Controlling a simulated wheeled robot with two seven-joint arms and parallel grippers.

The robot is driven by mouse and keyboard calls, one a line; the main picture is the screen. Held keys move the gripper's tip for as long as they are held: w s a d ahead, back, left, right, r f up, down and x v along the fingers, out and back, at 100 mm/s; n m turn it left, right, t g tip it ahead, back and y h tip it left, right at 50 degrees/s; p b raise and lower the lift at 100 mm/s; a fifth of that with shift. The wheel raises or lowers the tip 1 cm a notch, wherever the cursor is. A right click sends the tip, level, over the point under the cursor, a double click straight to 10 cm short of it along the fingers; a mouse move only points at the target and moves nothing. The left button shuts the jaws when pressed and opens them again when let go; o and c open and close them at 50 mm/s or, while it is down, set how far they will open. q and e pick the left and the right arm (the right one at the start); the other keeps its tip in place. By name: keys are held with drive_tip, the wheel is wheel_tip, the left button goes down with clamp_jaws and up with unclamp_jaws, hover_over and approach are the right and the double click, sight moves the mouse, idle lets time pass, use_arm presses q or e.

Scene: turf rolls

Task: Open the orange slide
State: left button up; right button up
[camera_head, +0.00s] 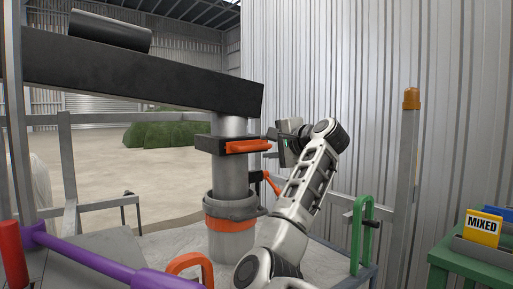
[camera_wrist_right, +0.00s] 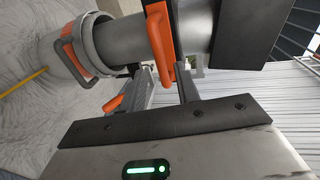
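The orange slide (camera_head: 248,146) is a flat orange bar on a dark housing around the upper part of a grey vertical pipe (camera_head: 231,180). It also shows in the right wrist view (camera_wrist_right: 159,35). My right gripper (camera_head: 272,144) is at the slide's right end. In the right wrist view the fingers (camera_wrist_right: 163,82) stand on either side of the bar's end, with a gap visible; firm contact cannot be told. My left gripper is not in view.
A lower orange-banded collar (camera_head: 230,224) circles the pipe, and a small orange lever (camera_head: 271,183) is beside it. A dark beam (camera_head: 140,75) passes above. A green handle (camera_head: 362,235) and a green table with a "MIXED" sign (camera_head: 481,228) are at right.

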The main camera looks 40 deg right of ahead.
sight(258, 147)
drive_tip(key=x, duration=0.6)
clamp_jaws()
